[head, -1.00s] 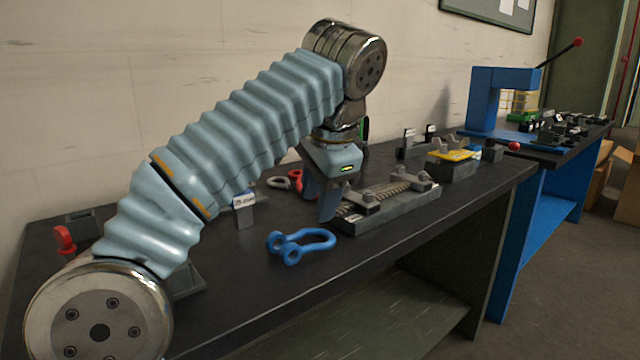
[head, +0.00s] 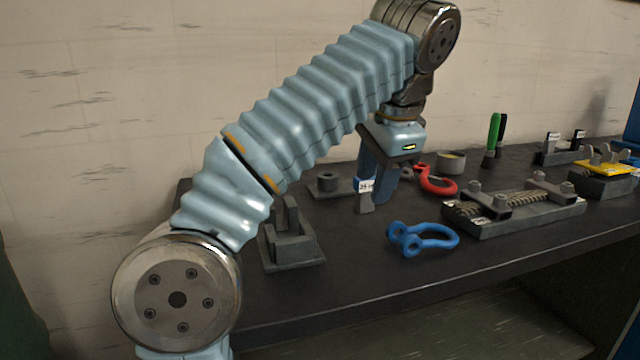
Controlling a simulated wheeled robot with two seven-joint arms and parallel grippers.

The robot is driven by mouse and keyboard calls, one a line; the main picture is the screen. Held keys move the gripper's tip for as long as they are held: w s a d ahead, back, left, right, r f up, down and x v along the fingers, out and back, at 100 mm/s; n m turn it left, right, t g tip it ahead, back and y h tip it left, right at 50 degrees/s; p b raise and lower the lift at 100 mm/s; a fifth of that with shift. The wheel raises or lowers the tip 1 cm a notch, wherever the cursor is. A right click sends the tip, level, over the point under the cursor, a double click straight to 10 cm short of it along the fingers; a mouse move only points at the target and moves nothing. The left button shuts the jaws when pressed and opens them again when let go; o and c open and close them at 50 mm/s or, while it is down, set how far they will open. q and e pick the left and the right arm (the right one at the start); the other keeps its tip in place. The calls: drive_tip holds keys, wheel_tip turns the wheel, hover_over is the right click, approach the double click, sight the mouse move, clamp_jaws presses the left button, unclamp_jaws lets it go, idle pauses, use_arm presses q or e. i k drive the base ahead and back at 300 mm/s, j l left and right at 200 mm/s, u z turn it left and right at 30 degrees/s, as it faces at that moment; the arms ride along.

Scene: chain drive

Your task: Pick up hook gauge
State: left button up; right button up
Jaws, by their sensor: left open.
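A small upright grey block with a white and blue label (head: 365,197) stands on the dark bench; I take it to be the hook gauge, though its label is too small to read fully. My left gripper (head: 376,188) is open, pointing down, with its dark fingers right at the block. One finger is beside the block on the right; the other is partly hidden behind its top. I cannot tell whether they touch it. My right gripper is not in view.
A blue shackle (head: 421,239) lies in front of the gripper. A red hook-shaped piece (head: 437,183) lies just right of it. A grey fixture (head: 290,240) stands to the left, and a chain fixture (head: 520,212) to the right. The bench front edge is clear.

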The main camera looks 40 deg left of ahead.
sight(364, 204)
drive_tip(key=u, duration=1)
drive_tip(key=k, duration=0.05)
